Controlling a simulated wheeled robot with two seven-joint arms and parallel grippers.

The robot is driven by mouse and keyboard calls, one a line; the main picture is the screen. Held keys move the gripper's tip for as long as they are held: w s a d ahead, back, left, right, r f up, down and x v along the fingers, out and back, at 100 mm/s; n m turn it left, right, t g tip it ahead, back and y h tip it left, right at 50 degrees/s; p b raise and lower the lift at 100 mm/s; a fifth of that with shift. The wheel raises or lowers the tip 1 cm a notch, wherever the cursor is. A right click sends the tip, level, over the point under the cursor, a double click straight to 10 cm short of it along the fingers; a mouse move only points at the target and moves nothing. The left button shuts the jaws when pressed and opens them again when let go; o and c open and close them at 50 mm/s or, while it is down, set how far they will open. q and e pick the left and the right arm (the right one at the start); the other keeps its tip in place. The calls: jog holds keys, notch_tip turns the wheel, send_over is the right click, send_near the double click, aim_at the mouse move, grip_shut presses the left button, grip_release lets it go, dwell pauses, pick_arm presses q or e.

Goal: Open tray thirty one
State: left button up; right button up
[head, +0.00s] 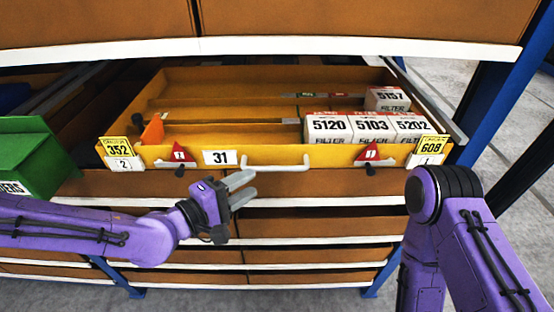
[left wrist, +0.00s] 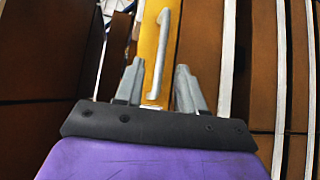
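Tray thirty one (head: 280,156) is a yellow drawer with a "31" label (head: 219,157) on its front; it stands out from the rack with its inside showing. Its pale bar handle (head: 275,168) runs along the front, right of the label. My left gripper (head: 252,183) is open just below and in front of the handle's left part, its two grey fingers apart. In the left wrist view, the handle (left wrist: 166,50) lies ahead, in line with the gap between the open fingers (left wrist: 158,80). Contact is not visible. My right gripper is out of view; only its arm shows.
Red triangle tags (head: 367,154) mark the tray front. A green bin (head: 32,155) is at left. A blue rack post (head: 508,90) stands at right; closed brown drawers lie below.

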aim_at(275, 170)
pick_arm(q)
jog(key=p+x, duration=0.1)
jog(key=x, duration=0.9)
jog(key=shift+f+p, duration=0.15)
jog(key=shift+p, duration=0.2)
grip_shut()
